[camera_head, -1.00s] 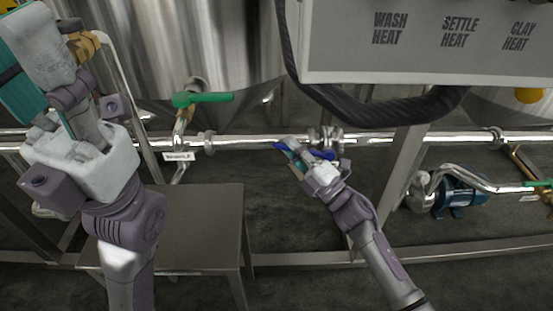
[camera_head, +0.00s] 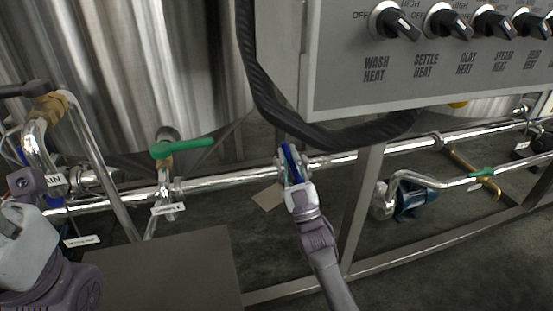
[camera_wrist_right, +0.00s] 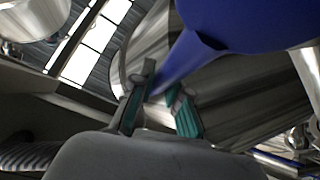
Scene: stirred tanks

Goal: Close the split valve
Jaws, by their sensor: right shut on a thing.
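The valve on the horizontal steel pipe has a blue handle (camera_head: 287,156), which I take to be the split valve; no readable label shows on it. The handle now points across the pipe. My right gripper (camera_head: 291,167) is shut on this handle and partly covers it and the valve body. In the right wrist view the blue handle (camera_wrist_right: 181,62) runs down between the two teal-padded fingers of the right gripper (camera_wrist_right: 160,103).
A grey control box (camera_head: 400,65) with black knobs and a thick black cable (camera_head: 275,105) hang above the valve. A green-handled valve (camera_head: 182,148) is to its left. A grey table (camera_head: 170,270) stands lower left, a blue pump (camera_head: 415,200) at right.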

